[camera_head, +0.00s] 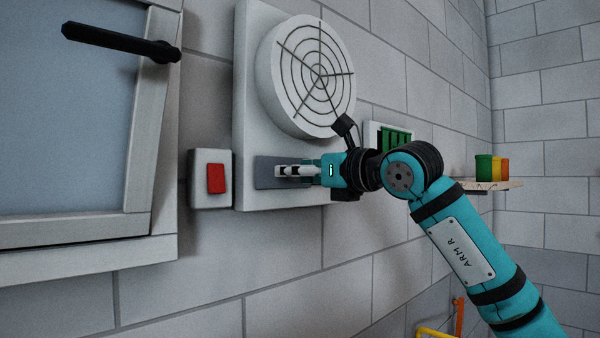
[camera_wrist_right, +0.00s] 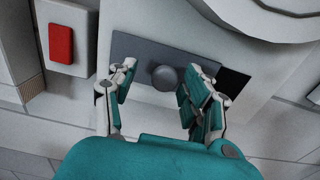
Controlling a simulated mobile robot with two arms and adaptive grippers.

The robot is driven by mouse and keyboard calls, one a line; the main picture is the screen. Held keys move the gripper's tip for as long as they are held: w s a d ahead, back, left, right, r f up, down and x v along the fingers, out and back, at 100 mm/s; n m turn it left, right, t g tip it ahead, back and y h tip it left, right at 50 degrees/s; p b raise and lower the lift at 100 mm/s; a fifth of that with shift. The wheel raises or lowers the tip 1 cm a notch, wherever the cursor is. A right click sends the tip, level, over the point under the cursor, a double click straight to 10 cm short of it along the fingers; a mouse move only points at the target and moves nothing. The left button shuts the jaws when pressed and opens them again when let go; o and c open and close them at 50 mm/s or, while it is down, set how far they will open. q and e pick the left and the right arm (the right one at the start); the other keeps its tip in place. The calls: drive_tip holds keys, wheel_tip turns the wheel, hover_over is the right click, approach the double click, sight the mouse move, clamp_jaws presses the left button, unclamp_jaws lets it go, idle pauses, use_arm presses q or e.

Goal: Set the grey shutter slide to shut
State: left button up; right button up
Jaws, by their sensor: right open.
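The grey shutter slide (camera_head: 267,173) is a flat plate on the white panel below a round vent (camera_head: 307,75). In the right wrist view the slide (camera_wrist_right: 140,50) carries a round grey knob (camera_wrist_right: 164,77). A dark patch (camera_wrist_right: 233,82) shows at the right end of the plate. My right gripper (camera_head: 279,171) is in front of the slide. In the right wrist view the right gripper (camera_wrist_right: 163,80) is open, with one finger on each side of the knob. I cannot tell whether either finger touches it. My left gripper is not in view.
A red rocker switch (camera_head: 216,179) on a white box is left of the panel. A window with a black handle (camera_head: 120,40) is farther left. A green grille (camera_head: 396,138) is behind my right wrist. Coloured cups (camera_head: 490,168) stand on a shelf (camera_head: 492,185) at right.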

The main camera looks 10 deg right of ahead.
drive_tip(key=v, duration=1.2)
